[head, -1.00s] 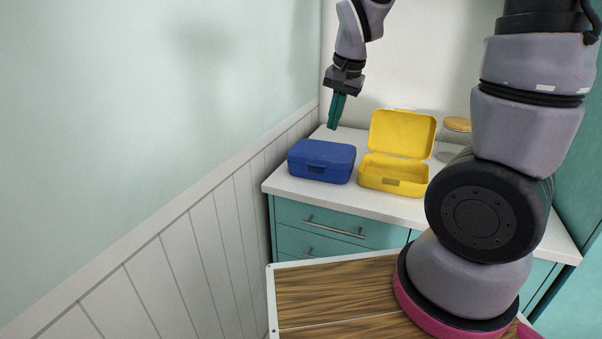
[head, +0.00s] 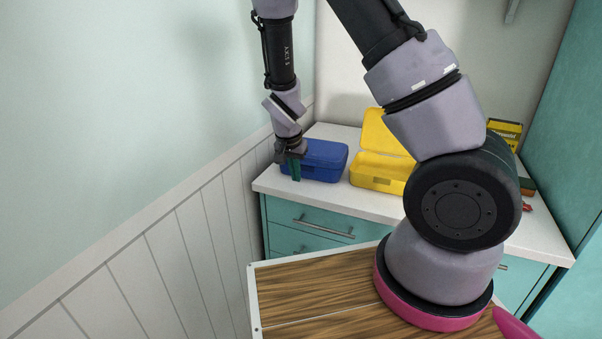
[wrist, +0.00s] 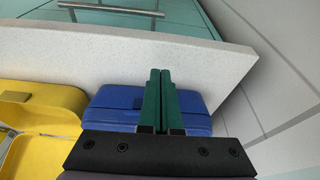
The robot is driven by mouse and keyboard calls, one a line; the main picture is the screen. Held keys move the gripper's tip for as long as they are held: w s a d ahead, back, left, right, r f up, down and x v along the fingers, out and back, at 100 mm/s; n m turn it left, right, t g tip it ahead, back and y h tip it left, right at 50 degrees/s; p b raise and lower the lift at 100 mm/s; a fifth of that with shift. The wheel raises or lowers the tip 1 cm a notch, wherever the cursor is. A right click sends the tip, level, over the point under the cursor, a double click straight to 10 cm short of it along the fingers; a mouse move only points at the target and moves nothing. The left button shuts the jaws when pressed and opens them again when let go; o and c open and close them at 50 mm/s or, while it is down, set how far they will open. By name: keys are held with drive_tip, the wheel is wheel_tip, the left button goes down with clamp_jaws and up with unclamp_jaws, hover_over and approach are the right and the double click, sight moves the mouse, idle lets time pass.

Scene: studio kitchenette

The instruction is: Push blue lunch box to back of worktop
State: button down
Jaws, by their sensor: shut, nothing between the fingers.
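The blue lunch box (head: 322,160) is closed and sits on the white worktop (head: 268,184), near its left end by the wall. It also shows in the wrist view (wrist: 115,108), partly hidden behind my fingers. My gripper (head: 295,176) is shut and empty, with its green fingers pointing down at the front left of the lunch box.
An open yellow lunch box (head: 378,172) stands just right of the blue one. The panelled wall (head: 220,200) is close on the left. A yellow packet (head: 505,130) stands at the right of the worktop. Drawers with a handle (head: 322,228) are below.

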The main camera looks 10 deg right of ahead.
sight(303, 180)
drive_tip(key=shift+x, duration=1.1)
drive_tip(key=shift+w+d, duration=0.75)
drive_tip(key=shift+w, duration=0.25)
drive_tip(key=shift+w+d, duration=0.35)
drive_tip(key=shift+w, duration=0.3)
drive_tip(key=w+d, duration=0.2)
drive_tip(key=w, duration=0.1)
drive_tip(key=w+d, duration=0.4)
drive_tip(key=w, duration=0.1)
drive_tip(key=shift+w, duration=0.35)
drive_tip(key=shift+a, duration=0.1)
